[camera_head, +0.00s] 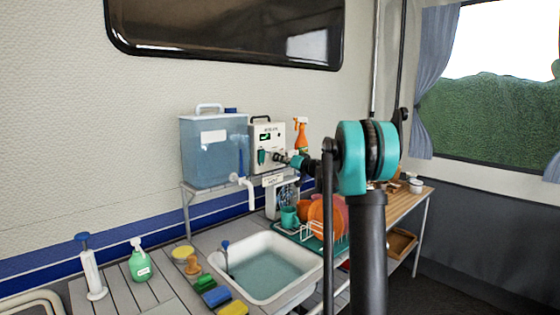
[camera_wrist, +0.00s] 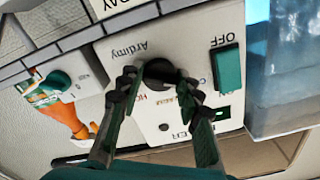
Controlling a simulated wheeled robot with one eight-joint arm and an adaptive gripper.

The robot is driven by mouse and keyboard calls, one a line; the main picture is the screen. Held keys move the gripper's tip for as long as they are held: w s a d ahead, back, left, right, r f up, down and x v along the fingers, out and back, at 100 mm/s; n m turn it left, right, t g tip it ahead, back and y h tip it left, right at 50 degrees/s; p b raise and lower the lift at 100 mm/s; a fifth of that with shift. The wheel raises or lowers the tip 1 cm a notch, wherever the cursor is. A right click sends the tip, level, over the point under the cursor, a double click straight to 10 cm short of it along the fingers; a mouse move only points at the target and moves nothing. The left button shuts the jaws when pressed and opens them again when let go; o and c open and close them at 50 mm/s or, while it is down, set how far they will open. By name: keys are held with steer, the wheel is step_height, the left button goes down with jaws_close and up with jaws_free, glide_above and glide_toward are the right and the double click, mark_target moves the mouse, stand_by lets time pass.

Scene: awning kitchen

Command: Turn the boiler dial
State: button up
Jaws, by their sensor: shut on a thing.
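The boiler (camera_head: 266,129) is a white box with a carry handle, on a shelf against the wall; its front panel (camera_wrist: 154,114) fills the middle of the wrist view, turned over. The dark round boiler dial (camera_wrist: 158,71) lies between my fingertips, with red lettering partly hidden beside it. My gripper (camera_wrist: 160,80) is shut on the dial, one finger on each side. In the head view my gripper (camera_head: 281,156) reaches the boiler front and hides the dial. A teal switch (camera_wrist: 229,69) with "OFF" lettering sits beside the dial.
A blue water tank (camera_head: 213,150) stands close left of the boiler. An orange spray bottle (camera_head: 301,137) stands right of it. Below are a sink (camera_head: 300,243) with water and a dish rack (camera_head: 335,240) with orange dishes. The boiler's small green display (camera_wrist: 223,114) is lit.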

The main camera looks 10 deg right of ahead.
steer(key=shift+c, duration=1.4)
steer(key=m, duration=2.3)
steer(key=shift+r+m, duration=0.15)
steer(key=shift+m, duration=0.25)
steer(key=o, duration=1.2)
steer(key=shift+c, duration=0.2)
